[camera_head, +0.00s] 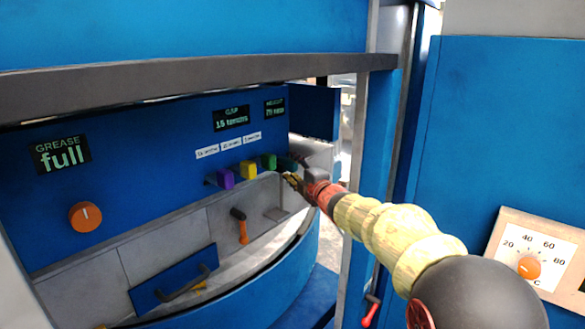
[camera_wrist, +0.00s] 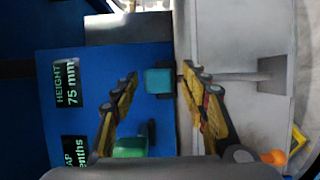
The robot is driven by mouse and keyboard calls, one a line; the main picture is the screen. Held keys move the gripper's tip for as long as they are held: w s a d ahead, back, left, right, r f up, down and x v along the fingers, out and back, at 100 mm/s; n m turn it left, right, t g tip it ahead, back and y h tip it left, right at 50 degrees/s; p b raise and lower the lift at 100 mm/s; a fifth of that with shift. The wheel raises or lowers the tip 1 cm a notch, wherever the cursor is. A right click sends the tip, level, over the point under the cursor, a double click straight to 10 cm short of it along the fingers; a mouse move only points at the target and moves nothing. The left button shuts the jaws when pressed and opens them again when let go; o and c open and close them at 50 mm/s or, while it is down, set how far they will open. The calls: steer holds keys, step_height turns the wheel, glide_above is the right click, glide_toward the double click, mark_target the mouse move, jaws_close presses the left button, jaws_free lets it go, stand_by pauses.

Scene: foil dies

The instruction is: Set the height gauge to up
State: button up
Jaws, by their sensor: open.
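The height display (camera_wrist: 71,83) reads 75 mm in the wrist view, which is turned sideways; it also shows, too small to read well, in the head view (camera_head: 275,109). A teal block-shaped handle (camera_wrist: 160,80) stands out from the blue panel by this display. In the head view the teal handle (camera_head: 286,163) is partly behind my gripper (camera_head: 294,180). My gripper (camera_wrist: 158,76) is open, with its yellow fingers on either side of the teal handle in the wrist view. I cannot tell whether they touch it.
Green (camera_head: 268,161), yellow (camera_head: 248,169) and purple (camera_head: 225,178) handles stand in a row left of the teal one. A grey frame bar (camera_head: 180,82) crosses above. Below is a tray-like recess with an orange-handled lever (camera_head: 241,228). A blue post (camera_head: 372,180) stands close to my arm.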

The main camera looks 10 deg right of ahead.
steer(key=shift+c, duration=1.1)
jaws_close()
